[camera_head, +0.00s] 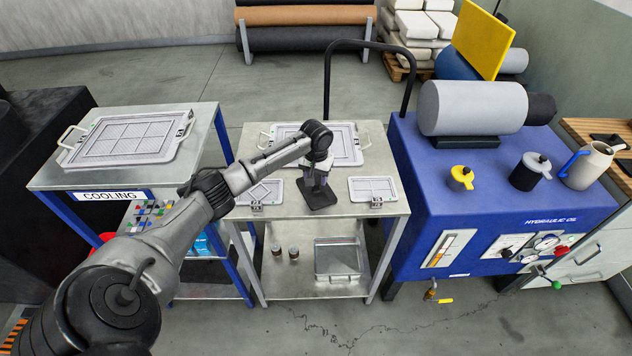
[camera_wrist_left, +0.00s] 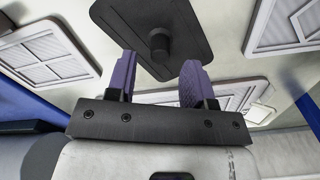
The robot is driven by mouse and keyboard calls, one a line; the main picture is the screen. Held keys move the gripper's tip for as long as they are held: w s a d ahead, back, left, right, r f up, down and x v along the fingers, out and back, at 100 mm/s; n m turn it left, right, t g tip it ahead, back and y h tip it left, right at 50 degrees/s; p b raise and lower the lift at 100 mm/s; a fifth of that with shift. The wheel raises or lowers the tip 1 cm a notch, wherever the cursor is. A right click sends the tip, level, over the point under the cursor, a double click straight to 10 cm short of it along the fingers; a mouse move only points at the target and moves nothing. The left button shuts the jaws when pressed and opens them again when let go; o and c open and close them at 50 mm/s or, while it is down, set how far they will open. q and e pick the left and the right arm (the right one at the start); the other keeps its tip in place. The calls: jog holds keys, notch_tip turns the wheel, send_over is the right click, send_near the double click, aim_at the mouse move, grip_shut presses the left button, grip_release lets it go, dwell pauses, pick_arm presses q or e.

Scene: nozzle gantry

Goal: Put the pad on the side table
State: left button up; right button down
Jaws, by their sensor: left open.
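A dark flat pad (camera_head: 318,198) with rounded corners lies near the front edge of the middle steel table (camera_head: 232,150), between two small grey plates. In the left wrist view the pad (camera_wrist_left: 125,22) shows a round knob (camera_wrist_left: 160,44) at its middle. My left gripper (camera_head: 317,180) is over the pad, pointing down. Its purple fingers (camera_wrist_left: 157,80) are apart, roughly on either side of the knob's line, and hold nothing. Part of the pad is hidden behind the gripper in the head view. Which surface is the side table is not marked. My right gripper is out of view.
A small plate lies left (camera_head: 260,193) and another right (camera_head: 373,190) of the pad; a large panel (camera_head: 345,145) lies behind. The table labelled COOLING (camera_head: 45,178) holds another panel (camera_head: 130,137). A blue hydraulic unit (camera_head: 420,215) stands right. A wooden worktop (camera_head: 592,130) is far right.

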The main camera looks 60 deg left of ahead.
aim_at(316, 183)
pick_arm(q)
notch_tip(316, 183, up, 9)
jog(key=s+d+f+m, duration=0.1)
jog(key=d+f, duration=0.3)
jog(key=s+d+f+m, duration=0.1)
jog(key=d+f+m, duration=0.1)
jog(key=d+f, duration=0.2)
jog(key=s+d+f+m+p, duration=0.1)
jog(key=d+f, duration=0.2)
jog(key=d, duration=0.2)
jog(key=shift+s+d+f+y, duration=0.1)
jog(key=shift+s+f+y, duration=0.05)
jog(key=shift+f+y, duration=0.2)
jog(key=s+d+f+m+t+h, duration=0.1)
jog(key=s+d+f+m, duration=0.2)
jog(key=s+d, duration=0.5)
jog(key=s+d+f+m+t, duration=0.15)
jog(key=s+d+f, duration=0.25)
jog(key=s+d, duration=0.5)
jog(key=s+d+r+m+t, duration=0.1)
jog(key=s+d+r, duration=0.4)
jog(key=s, duration=0.3)
jog(key=shift+s+d+r, duration=0.25)
jog(key=shift+d, duration=0.45)
jog(key=shift+r, duration=0.1)
notch_tip(316, 183, up, 26)
jog(key=p, duration=2.6)
jog(key=shift+r, duration=0.15)
